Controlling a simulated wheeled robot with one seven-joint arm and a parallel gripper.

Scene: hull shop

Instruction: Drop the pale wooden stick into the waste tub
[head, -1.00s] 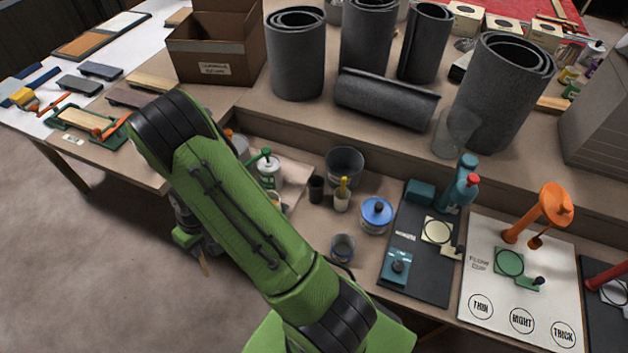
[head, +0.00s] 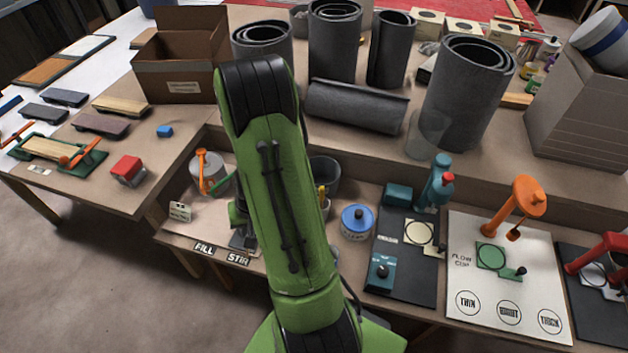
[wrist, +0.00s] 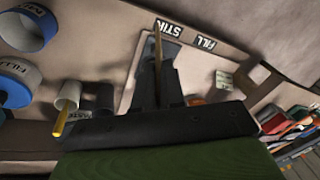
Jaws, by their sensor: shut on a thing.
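My gripper (wrist: 160,76) is shut on the pale wooden stick (wrist: 158,45), which sticks out past the fingertips in the wrist view. It is over the bench's front strip, by the STIR label. In the head view my arm hides most of the gripper, and I cannot make out the stick there. The waste tub (head: 332,176) is a dark grey bucket partly behind my arm, at the foot of the raised shelf. In the wrist view a partly hidden WASTE label (wrist: 78,115) shows at lower left. The stick is apart from the tub.
A white cup with a yellow handle (wrist: 68,96) and a dark cup (wrist: 99,97) stand by the tub. A blue-lidded can (head: 357,221) is to its right. Grey rolls stand on the shelf behind.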

